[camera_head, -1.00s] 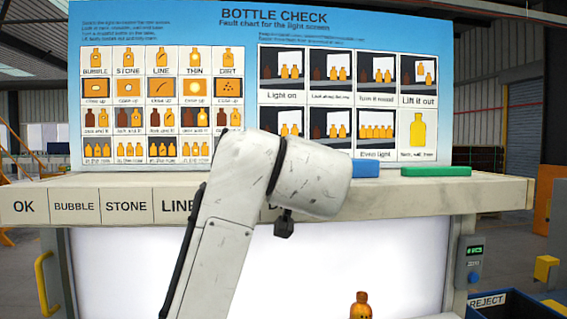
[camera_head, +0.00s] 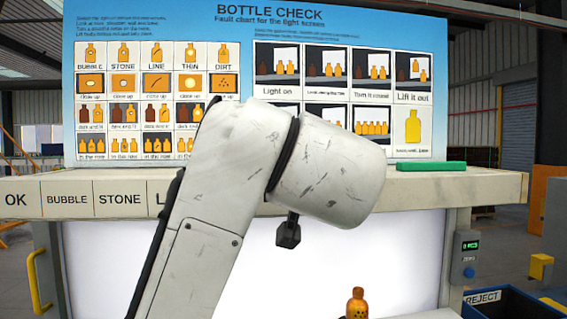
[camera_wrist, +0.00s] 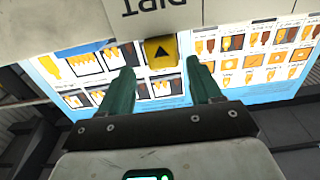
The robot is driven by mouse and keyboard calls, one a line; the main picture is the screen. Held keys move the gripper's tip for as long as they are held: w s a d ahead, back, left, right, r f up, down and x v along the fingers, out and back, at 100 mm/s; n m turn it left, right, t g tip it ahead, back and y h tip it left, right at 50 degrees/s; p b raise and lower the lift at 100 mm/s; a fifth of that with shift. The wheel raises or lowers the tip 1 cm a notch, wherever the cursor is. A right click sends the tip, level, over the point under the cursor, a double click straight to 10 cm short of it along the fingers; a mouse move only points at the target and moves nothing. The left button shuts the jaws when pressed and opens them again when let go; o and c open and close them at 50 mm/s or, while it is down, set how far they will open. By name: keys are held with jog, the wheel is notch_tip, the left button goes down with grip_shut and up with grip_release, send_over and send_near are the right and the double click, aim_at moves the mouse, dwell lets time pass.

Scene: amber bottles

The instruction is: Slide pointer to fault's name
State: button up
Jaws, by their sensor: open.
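The yellow pointer (camera_wrist: 160,51) with a black triangle shows in the wrist view, just beneath the upside-down DIRT label (camera_wrist: 155,8). My gripper (camera_wrist: 162,72) is open, its two green fingers apart on either side of the pointer; whether they touch it I cannot tell. In the head view my arm hides the gripper, the pointer and the right part of the label strip (camera_head: 67,199); OK, BUBBLE and STONE are readable there. An amber bottle (camera_head: 357,304) with dark spots stands low before the lit screen (camera_head: 400,255). The fault chart (camera_head: 150,55) stands behind.
A green block (camera_head: 431,166) lies on the shelf top at right. A small green display with a blue button (camera_head: 468,272) is on the right post. A blue REJECT bin (camera_head: 510,303) stands at lower right. A yellow handle (camera_head: 38,282) is at left.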

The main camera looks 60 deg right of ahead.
jog(key=shift+v, duration=1.9)
